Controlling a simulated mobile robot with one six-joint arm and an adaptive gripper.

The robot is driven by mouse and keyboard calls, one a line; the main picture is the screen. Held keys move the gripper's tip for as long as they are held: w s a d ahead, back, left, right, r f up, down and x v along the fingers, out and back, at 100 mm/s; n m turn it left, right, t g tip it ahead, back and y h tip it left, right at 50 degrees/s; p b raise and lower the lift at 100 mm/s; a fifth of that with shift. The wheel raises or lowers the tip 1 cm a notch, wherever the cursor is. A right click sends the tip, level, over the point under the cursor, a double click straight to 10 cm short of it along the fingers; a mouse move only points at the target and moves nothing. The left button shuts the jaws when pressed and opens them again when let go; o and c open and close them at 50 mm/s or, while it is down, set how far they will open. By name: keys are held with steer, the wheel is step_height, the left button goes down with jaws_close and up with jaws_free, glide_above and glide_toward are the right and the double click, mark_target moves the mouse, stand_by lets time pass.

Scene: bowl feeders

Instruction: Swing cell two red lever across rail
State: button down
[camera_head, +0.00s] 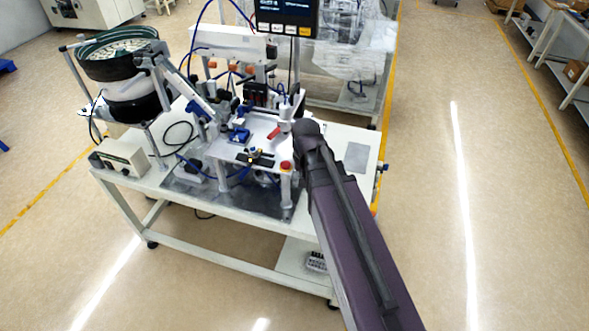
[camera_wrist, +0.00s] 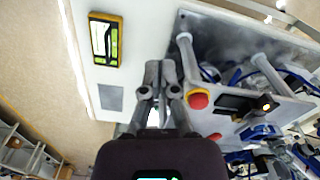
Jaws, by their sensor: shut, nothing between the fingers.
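A small red lever (camera_head: 273,133) lies slanted on the pale top plate of the feeder cell, just left of my wrist in the head view. In the wrist view a red piece (camera_wrist: 215,136), likely the same lever, shows to the right of my gripper. My gripper (camera_wrist: 160,70) has its fingers together and empty, pointing down beside the cell and apart from the lever. In the head view my arm hides the fingers. The rail and any cell number cannot be made out clearly.
A red push button (camera_head: 285,165) sits on the plate's front corner and shows large in the wrist view (camera_wrist: 198,99). A bowl feeder (camera_head: 117,55) stands at left, a display (camera_head: 287,17) behind. A yellow device (camera_wrist: 105,40) and grey pad (camera_wrist: 110,97) lie on the table.

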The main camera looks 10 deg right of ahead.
steer(key=s+d+f+n+b, duration=0.2)
steer(key=s+f+b, duration=0.3)
steer(key=f+b, duration=0.1)
steer(key=shift+s+f, duration=0.15)
steer(key=shift+f, duration=0.6)
